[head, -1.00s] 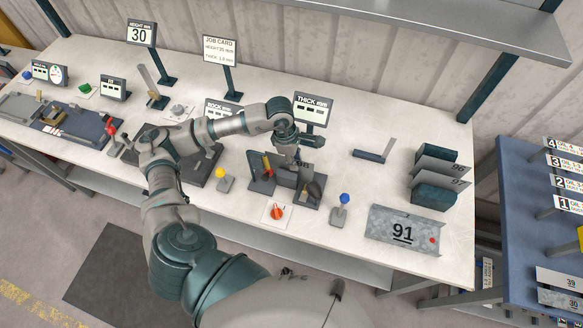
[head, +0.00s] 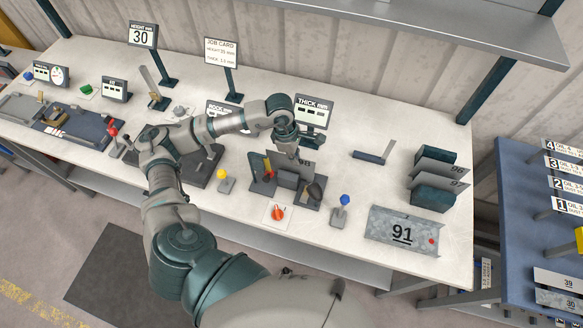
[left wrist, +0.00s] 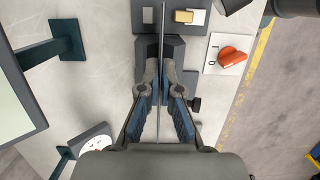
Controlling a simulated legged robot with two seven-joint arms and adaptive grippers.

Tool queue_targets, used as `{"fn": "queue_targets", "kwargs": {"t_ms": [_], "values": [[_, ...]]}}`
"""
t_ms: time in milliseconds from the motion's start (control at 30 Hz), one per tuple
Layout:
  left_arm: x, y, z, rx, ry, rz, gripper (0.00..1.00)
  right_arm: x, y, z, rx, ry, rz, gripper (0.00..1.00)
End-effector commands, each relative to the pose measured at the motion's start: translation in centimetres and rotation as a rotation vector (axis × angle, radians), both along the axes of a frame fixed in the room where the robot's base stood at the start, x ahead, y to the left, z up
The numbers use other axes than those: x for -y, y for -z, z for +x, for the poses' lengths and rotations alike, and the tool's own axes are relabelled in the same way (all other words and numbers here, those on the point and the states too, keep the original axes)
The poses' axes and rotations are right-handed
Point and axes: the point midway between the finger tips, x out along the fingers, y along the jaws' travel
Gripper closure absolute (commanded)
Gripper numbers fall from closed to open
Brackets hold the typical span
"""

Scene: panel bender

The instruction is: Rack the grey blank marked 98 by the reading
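The grey blank marked 98 (head: 306,165) stands upright at the thickness gauge (head: 290,186), partly hidden by my left gripper. In the left wrist view the blank (left wrist: 162,40) shows edge-on as a thin plate. My left gripper (head: 289,151) is over the gauge, and in the left wrist view its blue-padded fingers (left wrist: 162,100) are closed on both sides of the blank. I cannot tell whether the blank touches the gauge. Blanks marked 96 (head: 442,165) and 97 (head: 425,180) stand at dark teal blocks (head: 433,197) at the right. My right gripper is out of view.
The blank marked 91 (head: 402,231) lies at the front right. A red knob (head: 278,213), a blue-topped lever (head: 344,201) and a yellow button (head: 222,175) stand near the gauge. The THICK display (head: 313,112) stands behind. A small L-shaped stand (head: 371,157) sits right of it.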

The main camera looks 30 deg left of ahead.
Motion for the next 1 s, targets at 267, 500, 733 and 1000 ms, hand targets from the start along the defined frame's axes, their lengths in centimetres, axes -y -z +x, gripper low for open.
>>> {"fn": "queue_targets", "kwargs": {"t_ms": [267,500,733,1000], "values": [[0.0,-2.0,0.0,0.000,0.000,0.000,1.00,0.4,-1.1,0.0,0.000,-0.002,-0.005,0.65],[0.0,-3.6,0.0,0.001,0.001,0.000,1.00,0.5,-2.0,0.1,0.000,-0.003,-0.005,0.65],[0.0,-5.2,0.0,0.000,0.001,0.000,1.00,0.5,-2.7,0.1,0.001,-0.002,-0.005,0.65],[0.0,-6.9,0.0,0.000,0.001,0.000,1.00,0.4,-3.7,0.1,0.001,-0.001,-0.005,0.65]]}}
